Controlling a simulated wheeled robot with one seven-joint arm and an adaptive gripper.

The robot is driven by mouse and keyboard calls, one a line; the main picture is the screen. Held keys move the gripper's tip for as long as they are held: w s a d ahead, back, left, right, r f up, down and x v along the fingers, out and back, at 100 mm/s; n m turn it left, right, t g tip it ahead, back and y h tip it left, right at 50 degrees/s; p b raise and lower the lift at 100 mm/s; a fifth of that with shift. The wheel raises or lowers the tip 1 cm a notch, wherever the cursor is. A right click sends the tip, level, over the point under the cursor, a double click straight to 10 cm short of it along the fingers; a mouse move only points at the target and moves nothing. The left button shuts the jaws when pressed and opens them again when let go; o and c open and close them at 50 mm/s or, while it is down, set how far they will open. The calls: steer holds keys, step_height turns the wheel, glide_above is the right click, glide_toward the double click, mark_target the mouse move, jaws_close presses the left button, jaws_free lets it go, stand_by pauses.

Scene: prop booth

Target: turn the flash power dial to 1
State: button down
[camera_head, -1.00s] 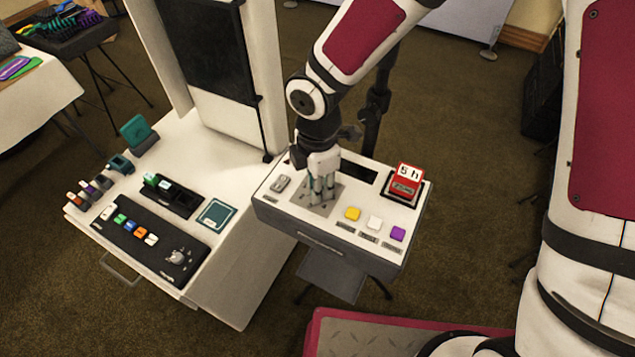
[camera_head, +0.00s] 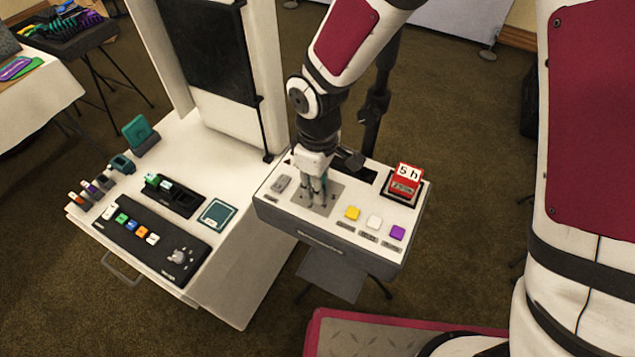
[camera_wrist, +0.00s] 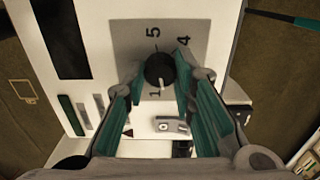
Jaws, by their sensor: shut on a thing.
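The flash power dial (camera_wrist: 160,70) is a round black knob on a grey plate (camera_wrist: 205,20) marked with numerals; 5, 4 and 1 are readable in the wrist view. A pale mark on the knob points down the picture, close to the 1. My gripper (camera_wrist: 159,73) has its teal-padded fingers on both sides of the knob and is shut on it. In the head view my gripper (camera_head: 318,203) points down onto the grey plate (camera_head: 338,197) of the white console (camera_head: 290,208), and its fingers hide the dial.
On the console, yellow (camera_head: 352,213), white (camera_head: 374,222) and purple (camera_head: 397,233) buttons sit right of the gripper. A grey switch (camera_head: 281,183) lies left. A white table (camera_head: 225,170) with controls adjoins.

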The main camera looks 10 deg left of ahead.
steer(key=shift+m+p, duration=0.35)
steer(key=shift+m, duration=1.55)
steer(key=c, duration=1.3)
jaws_free()
step_height(320, 180, up, 12)
steer(key=shift+f, duration=0.1)
